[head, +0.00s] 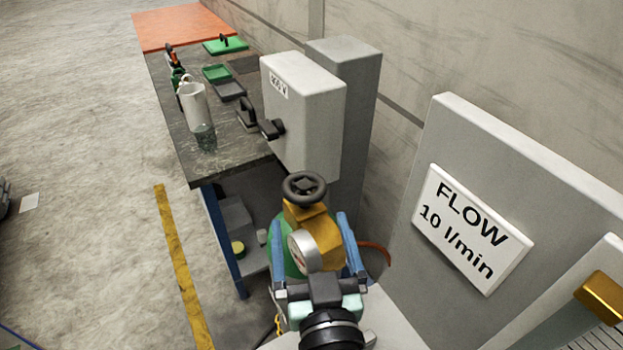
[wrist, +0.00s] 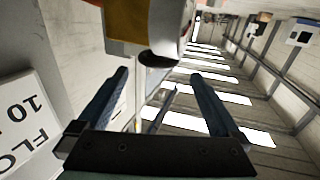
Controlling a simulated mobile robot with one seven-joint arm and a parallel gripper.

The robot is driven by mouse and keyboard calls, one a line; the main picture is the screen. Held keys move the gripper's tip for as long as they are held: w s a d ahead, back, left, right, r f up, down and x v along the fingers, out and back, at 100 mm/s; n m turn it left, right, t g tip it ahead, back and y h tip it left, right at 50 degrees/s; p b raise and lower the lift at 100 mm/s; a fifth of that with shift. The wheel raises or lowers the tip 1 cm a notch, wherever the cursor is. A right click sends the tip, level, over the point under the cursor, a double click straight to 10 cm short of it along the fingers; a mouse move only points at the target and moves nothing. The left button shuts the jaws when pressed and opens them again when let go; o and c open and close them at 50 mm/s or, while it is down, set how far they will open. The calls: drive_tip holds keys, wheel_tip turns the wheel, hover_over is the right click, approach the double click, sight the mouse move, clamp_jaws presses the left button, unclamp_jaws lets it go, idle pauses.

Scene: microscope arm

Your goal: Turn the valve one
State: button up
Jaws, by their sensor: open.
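The valve's black handwheel (head: 304,187) sits on top of a yellow-brass valve body (head: 310,222), above a green cylinder (head: 291,262). A round silver gauge (head: 304,251) faces forward on the body. My gripper (head: 311,219) is open, with its two blue fingers on either side of the valve body in the head view. The handwheel shows beyond the fingertips, not held. In the wrist view the gripper (wrist: 158,75) has nothing between its fingers. Part of the yellow body (wrist: 127,20) and a pale part shows above them. Contact with the valve cannot be told.
A white sign reading FLOW 10 l/min (head: 472,229) is on a grey panel (head: 440,140) at right. A grey cabinet (head: 305,110) stands behind the valve. A dark workbench (head: 170,105) with several items lies at the left. The floor at far left is mostly clear.

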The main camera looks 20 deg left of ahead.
sight(301, 173)
drive_tip(key=p+x, duration=0.2)
drive_tip(key=x, duration=0.6)
drive_tip(key=shift+w, duration=0.25)
drive_tip(key=shift+c, duration=0.3)
drive_tip(key=c, duration=1)
